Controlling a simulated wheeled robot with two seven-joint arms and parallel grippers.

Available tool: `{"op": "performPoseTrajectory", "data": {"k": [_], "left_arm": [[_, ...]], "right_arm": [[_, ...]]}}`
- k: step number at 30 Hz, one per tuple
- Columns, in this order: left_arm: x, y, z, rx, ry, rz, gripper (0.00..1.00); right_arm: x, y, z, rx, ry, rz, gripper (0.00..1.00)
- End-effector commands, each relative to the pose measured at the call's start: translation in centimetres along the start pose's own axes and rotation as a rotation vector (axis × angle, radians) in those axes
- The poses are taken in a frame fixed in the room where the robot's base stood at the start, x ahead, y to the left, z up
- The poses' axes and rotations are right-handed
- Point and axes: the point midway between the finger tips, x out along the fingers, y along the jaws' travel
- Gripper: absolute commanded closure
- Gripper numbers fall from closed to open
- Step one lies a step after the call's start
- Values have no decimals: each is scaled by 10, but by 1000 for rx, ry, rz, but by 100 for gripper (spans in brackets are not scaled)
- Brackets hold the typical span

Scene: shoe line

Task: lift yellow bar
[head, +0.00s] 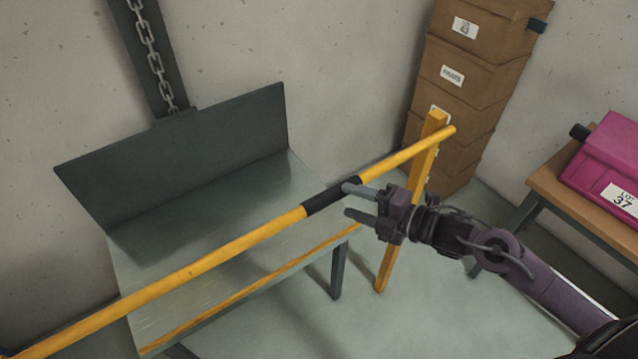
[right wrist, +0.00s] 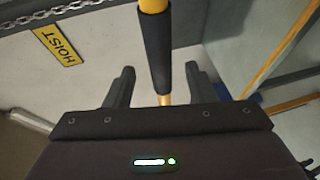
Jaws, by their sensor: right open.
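The yellow bar (head: 205,263) runs slantwise across the head view, from the lower left to a yellow post (head: 398,215) at the right. A black grip sleeve (head: 325,197) wraps part of it. My right gripper (head: 347,201) is open at the sleeve's right end. In the right wrist view, the black sleeve (right wrist: 156,50) lies between the two spread fingers (right wrist: 158,85), with a gap on each side. The yellow bar also shows there at the top (right wrist: 153,5). My left gripper is in neither view.
A grey metal table (head: 190,235) with a dark back panel (head: 180,160) stands behind the bar. A chain (head: 150,50) hangs on the wall. Stacked brown boxes (head: 460,85) stand at the back right. A magenta case (head: 605,165) sits on a wooden bench (head: 560,190). A HOIST sign (right wrist: 58,44) shows.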

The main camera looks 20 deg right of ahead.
Motion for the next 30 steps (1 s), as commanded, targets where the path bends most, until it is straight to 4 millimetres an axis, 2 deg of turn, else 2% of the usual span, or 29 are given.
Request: {"op": "performPoseTrajectory", "data": {"k": [6,18,29,30], "left_arm": [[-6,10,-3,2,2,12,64],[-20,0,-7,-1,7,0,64],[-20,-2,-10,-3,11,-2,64],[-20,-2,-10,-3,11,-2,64]], "right_arm": [[20,4,0,0,0,6,50],[71,2,0,2,-2,2,50],[77,0,0,1,-1,0,50],[77,0,0,1,-1,0,55]]}}
